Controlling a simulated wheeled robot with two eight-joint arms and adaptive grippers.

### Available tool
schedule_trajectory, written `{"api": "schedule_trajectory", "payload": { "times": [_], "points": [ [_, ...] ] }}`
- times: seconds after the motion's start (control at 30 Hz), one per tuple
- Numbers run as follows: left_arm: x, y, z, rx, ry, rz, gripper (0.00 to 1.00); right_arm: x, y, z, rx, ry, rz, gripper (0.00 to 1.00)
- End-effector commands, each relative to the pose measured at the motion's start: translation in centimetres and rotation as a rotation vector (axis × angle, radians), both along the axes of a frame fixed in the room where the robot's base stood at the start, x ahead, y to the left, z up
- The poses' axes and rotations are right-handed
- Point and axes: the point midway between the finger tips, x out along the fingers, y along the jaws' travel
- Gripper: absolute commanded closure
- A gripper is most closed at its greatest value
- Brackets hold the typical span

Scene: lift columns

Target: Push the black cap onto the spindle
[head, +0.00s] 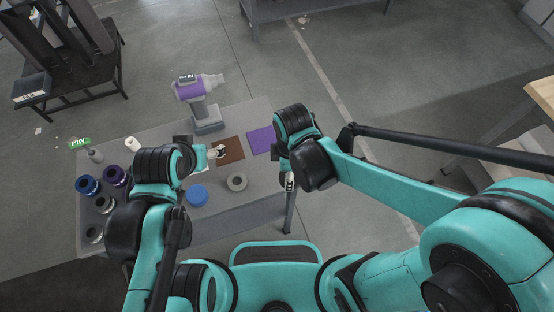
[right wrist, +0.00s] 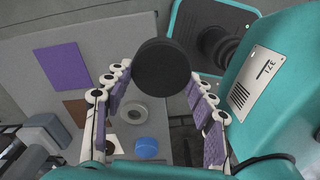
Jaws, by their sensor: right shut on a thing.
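The black cap (right wrist: 162,65) is a dark round disc at the fingertips of my right gripper (right wrist: 160,74) in the right wrist view. The fingers, with purple pads, are shut on it from both sides. In the head view my right gripper (head: 290,182) is just off the table's right edge, mostly behind its own wrist, and the cap is not discernible there. My left gripper (head: 215,152) is over the table beside the brown square; its fingers are too small to tell open or shut. I cannot single out the spindle in either view.
The grey table (head: 220,212) carries a grey ring (head: 237,182), a blue round piece (head: 197,195), a brown square (head: 229,151), a purple square (head: 262,141) and a purple-grey drill-like tool (head: 205,100). Several dark round containers (head: 87,186) stand at its left.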

Motion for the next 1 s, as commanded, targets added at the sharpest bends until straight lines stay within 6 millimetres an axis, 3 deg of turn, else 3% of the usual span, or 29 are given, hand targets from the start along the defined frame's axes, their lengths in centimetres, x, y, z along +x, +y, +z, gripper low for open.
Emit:
{"api": "schedule_trajectory", "payload": {
  "times": [0.23, 0.5, 0.73, 0.87, 1.0],
  "points": [
    [0.0, 0.0, 1.4, 0.0, 0.0, 0.0, 0.27, -2.4, -1.6, 2.0, 0.0, 0.0, -0.001, 0.75],
    [0.0, 0.0, 3.0, 0.0, 0.0, 0.0, 0.27, -2.7, -1.8, 3.8, 0.0, 0.0, 0.0, 0.75],
    [0.0, 0.0, 2.9, 0.0, 0.0, 0.0, 0.27, -2.7, -1.8, 3.7, 0.0, 0.0, 0.0, 0.75],
    [0.0, 0.0, 2.8, 0.0, 0.0, 0.0, 0.27, -2.3, -1.9, 3.6, 0.0, 0.0, -0.03, 0.75],
    [0.0, 0.0, 1.9, 0.0, 0.0, 0.0, 0.27, 0.3, -2.9, 3.1, 0.0, 0.0, -0.237, 0.75]
  ]
}}
